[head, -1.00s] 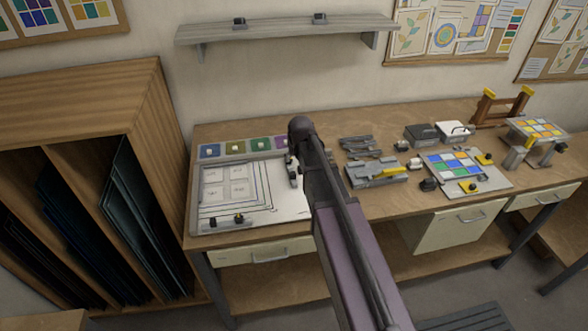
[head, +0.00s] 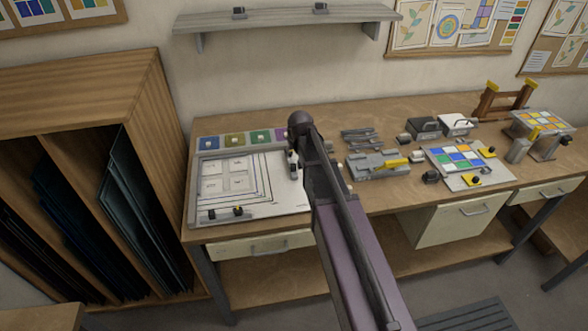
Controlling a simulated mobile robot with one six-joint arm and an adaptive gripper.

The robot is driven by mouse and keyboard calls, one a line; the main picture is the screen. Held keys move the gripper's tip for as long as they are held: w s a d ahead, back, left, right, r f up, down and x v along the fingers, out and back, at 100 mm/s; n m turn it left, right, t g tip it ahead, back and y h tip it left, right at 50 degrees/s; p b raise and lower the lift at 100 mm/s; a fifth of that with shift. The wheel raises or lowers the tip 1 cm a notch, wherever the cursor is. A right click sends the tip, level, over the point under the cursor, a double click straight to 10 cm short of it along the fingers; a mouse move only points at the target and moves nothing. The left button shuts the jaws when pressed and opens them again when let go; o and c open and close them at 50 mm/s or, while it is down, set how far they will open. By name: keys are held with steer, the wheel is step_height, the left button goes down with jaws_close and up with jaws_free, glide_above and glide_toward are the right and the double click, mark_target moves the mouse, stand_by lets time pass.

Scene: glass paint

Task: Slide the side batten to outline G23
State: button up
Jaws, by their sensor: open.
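The white sheet (head: 285,200) lies on the bench at the left and carries several nested outlines around small drawn panels; their labels are too small to read, so I cannot pick out G23. A grey batten with dark knobs (head: 222,214) lies along the sheet's front left edge. A small dark and pale piece (head: 293,164) stands near the sheet's right side, partly beside my arm. I cannot tell whether it belongs to the side batten. My arm stretches over the bench and covers the area right of the sheet. My gripper cannot be made out behind it.
Several coloured squares (head: 236,140) line the sheet's back edge. Right of my arm are a grey tool with a yellow handle (head: 378,164), dark hand tools (head: 360,140) and a coloured glass panel (head: 458,157). A shelf (head: 280,22) hangs above; a wooden rack (head: 90,100) stands left.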

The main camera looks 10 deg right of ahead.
mark_target(293, 165)
steer(key=shift+b+x, duration=4.7)
steer(key=shift+x, duration=0.7)
jaws_close()
